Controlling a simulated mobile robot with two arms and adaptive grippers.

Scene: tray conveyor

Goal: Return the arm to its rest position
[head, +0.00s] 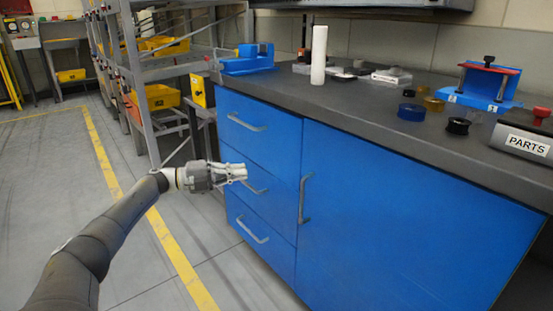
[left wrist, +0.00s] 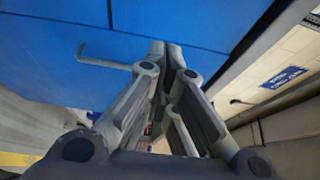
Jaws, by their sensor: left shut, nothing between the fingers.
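My left arm comes in from the lower left in the head view. Its gripper (head: 240,172) is in front of the blue drawers, below the worktop's edge. In the left wrist view the two fingers of the left gripper (left wrist: 166,45) meet at their tips, shut with nothing between them. Blue cabinet fronts (left wrist: 100,40) lie beyond the fingers there. I cannot tell from these views whether the fingertips touch the drawer front. My right gripper is not in view.
The blue cabinet (head: 385,215) has metal handles that stick out. On its dark worktop (head: 350,97) are a white cylinder (head: 319,55), a blue vise (head: 248,60), several small rings and a PARTS box (head: 525,140). Shelving with yellow bins (head: 160,97) stands at the left. The floor (head: 60,170) there is clear.

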